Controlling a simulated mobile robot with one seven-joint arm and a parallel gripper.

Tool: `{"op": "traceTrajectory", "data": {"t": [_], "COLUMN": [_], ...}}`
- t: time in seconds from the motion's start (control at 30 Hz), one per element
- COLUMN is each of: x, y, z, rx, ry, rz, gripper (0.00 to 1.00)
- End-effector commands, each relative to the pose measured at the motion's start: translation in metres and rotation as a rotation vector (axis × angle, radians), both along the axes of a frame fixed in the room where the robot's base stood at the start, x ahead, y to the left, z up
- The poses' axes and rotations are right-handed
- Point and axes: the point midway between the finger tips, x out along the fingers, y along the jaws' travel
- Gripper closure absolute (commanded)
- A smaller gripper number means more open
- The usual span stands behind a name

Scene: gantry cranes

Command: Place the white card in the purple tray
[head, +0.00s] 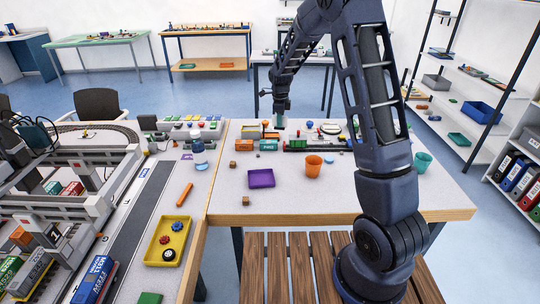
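The purple tray (261,179) lies flat on the pale worktable, left of the orange cup, and looks empty. My arm reaches over the table, and my gripper (280,113) points down at the table's back edge, among small items behind the tray. A small pale teal thing shows just under the gripper; I cannot tell whether the fingers hold it. The fingers are too small to read as open or shut. I cannot make out the white card for certain; it may be hidden or too small among the things at the back.
An orange cup (313,166) and a teal cup (422,162) stand right of the tray. Small brown cubes (246,201) lie near it. A row of model train cars (268,146) stands behind. A yellow tray (167,241) and a bottle (199,150) are at left. The table's front is mostly clear.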

Motion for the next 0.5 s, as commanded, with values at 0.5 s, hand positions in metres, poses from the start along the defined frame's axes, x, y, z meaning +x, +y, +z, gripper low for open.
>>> {"op": "traceTrajectory", "data": {"t": [0.5], "x": [-0.11], "y": [0.078], "z": [0.006], "rx": [0.001], "ry": [0.0], "rz": [0.158], "gripper": [1.0]}}
